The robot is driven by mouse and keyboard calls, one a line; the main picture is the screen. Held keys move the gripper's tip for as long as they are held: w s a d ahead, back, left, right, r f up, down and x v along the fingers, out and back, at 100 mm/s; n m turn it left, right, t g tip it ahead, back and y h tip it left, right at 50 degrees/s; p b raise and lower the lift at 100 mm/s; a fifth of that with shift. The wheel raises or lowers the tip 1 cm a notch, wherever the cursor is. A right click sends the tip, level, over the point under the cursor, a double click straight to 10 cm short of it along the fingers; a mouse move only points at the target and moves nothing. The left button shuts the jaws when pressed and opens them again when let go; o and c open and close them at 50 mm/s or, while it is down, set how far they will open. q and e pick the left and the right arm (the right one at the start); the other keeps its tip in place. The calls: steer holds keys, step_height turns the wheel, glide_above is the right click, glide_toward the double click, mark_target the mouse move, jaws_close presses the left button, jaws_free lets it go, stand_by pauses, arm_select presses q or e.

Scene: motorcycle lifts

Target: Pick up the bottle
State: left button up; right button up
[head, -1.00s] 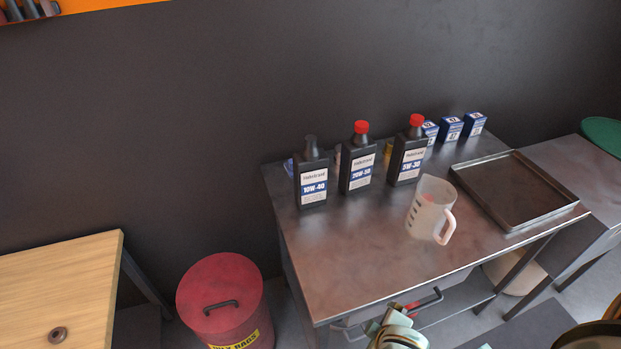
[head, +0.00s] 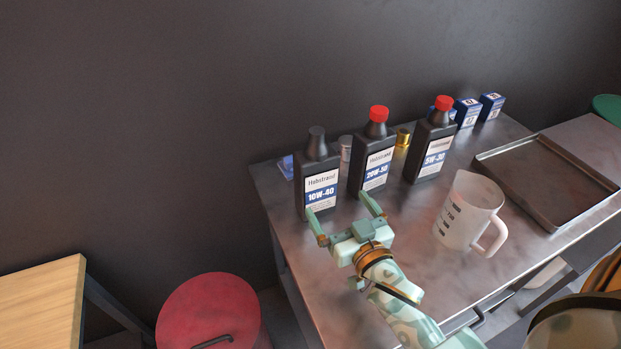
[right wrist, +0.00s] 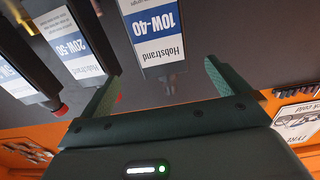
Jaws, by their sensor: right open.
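Three dark oil bottles stand upright in a row on the metal table. The 10W-40 bottle (head: 318,178) has a black cap and is at the left. The 20W-50 bottle (head: 374,152) and the 5W-30 bottle (head: 431,142) have red caps. My right gripper (head: 338,206) is open and empty in front of the 10W-40 bottle, with its fingers pointing toward it. In the right wrist view the picture is upside down; the 10W-40 bottle (right wrist: 158,35) shows between and beyond the open fingers (right wrist: 158,85). My left gripper is not in view.
The metal table (head: 400,275) has a clear measuring jug (head: 465,212) right of my arm and a shallow tray (head: 548,180) at the right. Small blue boxes (head: 490,106) and a gold-topped can (head: 402,137) stand behind. A red bin (head: 212,310) stands left of the table.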

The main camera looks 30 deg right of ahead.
mark_target(322, 179)
steer(key=w, duration=0.8)
steer(key=shift+w+d+b, duration=0.3)
steer(key=shift+w+b, duration=0.05)
steer(key=shift+b, duration=0.05)
steer(key=shift+w+r, duration=0.15)
steer(key=shift+w, duration=0.45)
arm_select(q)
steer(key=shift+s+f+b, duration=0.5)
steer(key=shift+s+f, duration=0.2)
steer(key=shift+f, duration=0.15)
arm_select(e)
steer(key=w, duration=0.4)
steer(key=shift+w+d, duration=0.1)
steer(key=shift+d, duration=0.05)
steer(key=c, duration=1.3)
steer(key=shift+r, duration=0.15)
steer(key=shift+c, duration=0.8)
